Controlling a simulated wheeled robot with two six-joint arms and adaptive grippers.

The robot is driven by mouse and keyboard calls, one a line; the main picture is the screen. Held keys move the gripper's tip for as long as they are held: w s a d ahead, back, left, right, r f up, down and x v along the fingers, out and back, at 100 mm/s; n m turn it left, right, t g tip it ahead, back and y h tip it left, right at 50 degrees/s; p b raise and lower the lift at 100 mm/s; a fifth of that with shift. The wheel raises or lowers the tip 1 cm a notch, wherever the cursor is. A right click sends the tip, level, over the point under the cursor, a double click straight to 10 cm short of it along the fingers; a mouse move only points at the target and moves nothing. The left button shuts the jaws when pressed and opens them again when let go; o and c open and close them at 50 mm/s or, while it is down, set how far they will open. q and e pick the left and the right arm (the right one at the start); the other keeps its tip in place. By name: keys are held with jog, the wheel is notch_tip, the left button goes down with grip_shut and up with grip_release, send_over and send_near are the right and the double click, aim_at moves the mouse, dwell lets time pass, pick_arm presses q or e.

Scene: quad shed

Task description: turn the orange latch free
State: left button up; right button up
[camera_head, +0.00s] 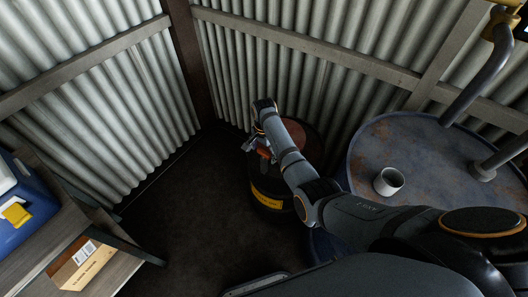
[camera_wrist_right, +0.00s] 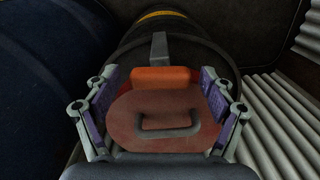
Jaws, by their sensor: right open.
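The orange latch (camera_wrist_right: 163,76) is a short orange bar on top of a dark drum (camera_wrist_right: 200,41), just beyond a rusty red plate (camera_wrist_right: 135,114) with a grey handle (camera_wrist_right: 168,133). My right gripper (camera_wrist_right: 159,85) is open, its two purple-padded fingers on either side of the latch with a gap to each. In the head view, my right gripper (camera_head: 256,146) reaches down over the same drum (camera_head: 269,189), which has a yellow band. The arm and gripper hide most of the latch there. My left gripper is not in view.
A shelf (camera_head: 40,243) at left holds a blue box (camera_head: 22,208) and a carton (camera_head: 82,264). The floor (camera_head: 195,215) left of the drum is clear.

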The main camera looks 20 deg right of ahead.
aim_at(264, 152)
jog(key=c, duration=1.1)
jog(key=shift+r+n+p, duration=0.4)
jog(key=shift+p, duration=0.65)
jog(key=shift+c, duration=0.2)
jog(key=shift+n+p, duration=0.3)
jog(key=shift+p, duration=0.05)
jog(key=shift+f, duration=0.35)
jog(key=o, duration=1.1)
jog(key=shift+o, duration=0.2)
notch_tip(264, 152, up, 12)
